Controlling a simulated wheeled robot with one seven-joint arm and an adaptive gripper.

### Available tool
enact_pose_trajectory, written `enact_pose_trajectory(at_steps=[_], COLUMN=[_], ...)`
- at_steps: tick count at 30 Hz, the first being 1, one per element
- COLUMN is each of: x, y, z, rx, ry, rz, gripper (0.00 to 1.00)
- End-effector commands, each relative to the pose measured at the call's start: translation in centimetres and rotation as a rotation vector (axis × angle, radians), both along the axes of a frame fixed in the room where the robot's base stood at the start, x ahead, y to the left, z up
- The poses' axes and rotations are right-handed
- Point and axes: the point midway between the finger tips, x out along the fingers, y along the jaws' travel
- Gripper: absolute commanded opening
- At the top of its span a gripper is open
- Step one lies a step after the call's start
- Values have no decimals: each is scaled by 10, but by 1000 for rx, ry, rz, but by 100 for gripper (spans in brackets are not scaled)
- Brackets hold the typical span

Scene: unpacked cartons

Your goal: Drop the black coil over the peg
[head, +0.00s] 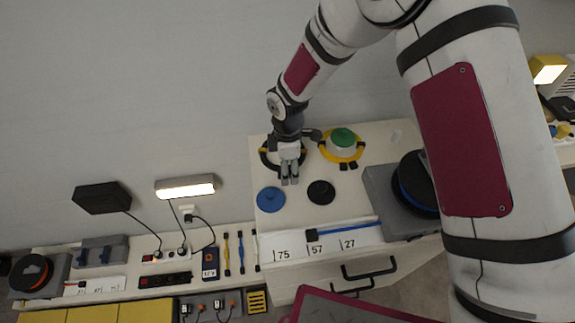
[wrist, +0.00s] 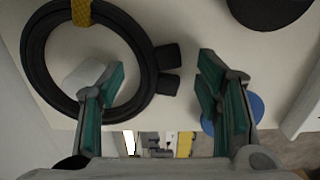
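The black coil (wrist: 36,62) is a ring with a yellow band and two stubby ends on its right side. It appears to lie flat on the white bench top, and in the head view it shows partly behind my gripper (head: 289,180). My gripper also shows in the wrist view (wrist: 160,88); its fingers are wide apart, with the coil's right side and two ends between them in the picture. No contact is visible. A green-topped round post (head: 343,136) has a yellow coil (head: 342,158) around its base. I cannot tell which item is the peg.
A blue disc (head: 270,199) and a black disc (head: 321,192) lie in front of my gripper. A grey box with a black spool (head: 378,186) stands to the right. A lower shelf with tools (head: 209,264) is at left.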

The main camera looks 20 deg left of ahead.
Motion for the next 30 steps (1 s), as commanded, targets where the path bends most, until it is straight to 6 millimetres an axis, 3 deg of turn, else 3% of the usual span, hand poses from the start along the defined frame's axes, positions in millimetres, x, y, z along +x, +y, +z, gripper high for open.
enact_pose_trajectory(at_steps=[8,21,30], x=[1,0,-1], y=[0,0,0], z=[13,96,120], rx=[0,1,0], ry=[-1,-2,0], rz=[-1,0,0], gripper=[58,58,58])
